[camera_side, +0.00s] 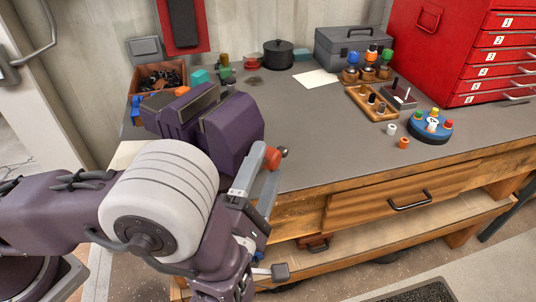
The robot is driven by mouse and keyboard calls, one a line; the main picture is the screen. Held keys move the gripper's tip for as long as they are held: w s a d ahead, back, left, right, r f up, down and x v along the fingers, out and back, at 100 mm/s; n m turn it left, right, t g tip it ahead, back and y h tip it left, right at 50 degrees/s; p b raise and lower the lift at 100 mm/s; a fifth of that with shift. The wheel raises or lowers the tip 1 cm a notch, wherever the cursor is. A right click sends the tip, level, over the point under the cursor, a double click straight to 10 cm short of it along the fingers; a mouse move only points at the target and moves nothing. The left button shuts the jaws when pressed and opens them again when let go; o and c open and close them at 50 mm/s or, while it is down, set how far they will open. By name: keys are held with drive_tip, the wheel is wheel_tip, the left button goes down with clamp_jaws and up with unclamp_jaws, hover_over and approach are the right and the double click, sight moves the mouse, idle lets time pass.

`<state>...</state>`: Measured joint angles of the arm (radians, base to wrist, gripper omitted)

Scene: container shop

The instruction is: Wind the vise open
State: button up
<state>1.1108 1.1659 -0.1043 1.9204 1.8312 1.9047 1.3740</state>
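The dark purple vise (233,132) stands at the left front of the bench, its two blocky jaws side by side with tan-edged tops. The gap between the jaws is mostly hidden from this angle. A red-ended part (273,158), which looks like the end of the vise handle, shows just right of the vise at the bench's front edge. My gripper (257,183) is at this part, with grey fingers pointing up beside it. Whether the fingers press on it cannot be told. My arm hides the vise's lower front and most of the handle.
Behind the vise are a wooden bin (156,77) of dark parts, a black pot (278,54) and a grey toolbox (348,46). Peg blocks (372,103), a blue round holder (430,132) and a red drawer cabinet (450,45) stand right. The bench middle (310,125) is clear.

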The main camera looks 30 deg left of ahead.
drive_tip(key=shift+s+d+f, duration=0.15)
drive_tip(key=shift+s+f, duration=0.4)
drive_tip(key=shift+f, duration=0.05)
drive_tip(key=shift+s+d+f, duration=0.15)
drive_tip(key=shift+s+f, duration=0.4)
wheel_tip(320, 180, up, 3)
drive_tip(key=s+n+g+y, duration=0.1)
drive_tip(key=s+g+y, duration=0.15)
drive_tip(key=g, duration=0.25)
drive_tip(key=x, duration=0.6)
drive_tip(key=shift+w+d+f, duration=0.15)
drive_tip(key=shift+d+f, duration=0.1)
clamp_jaws()
drive_tip(key=shift+h, duration=0.25)
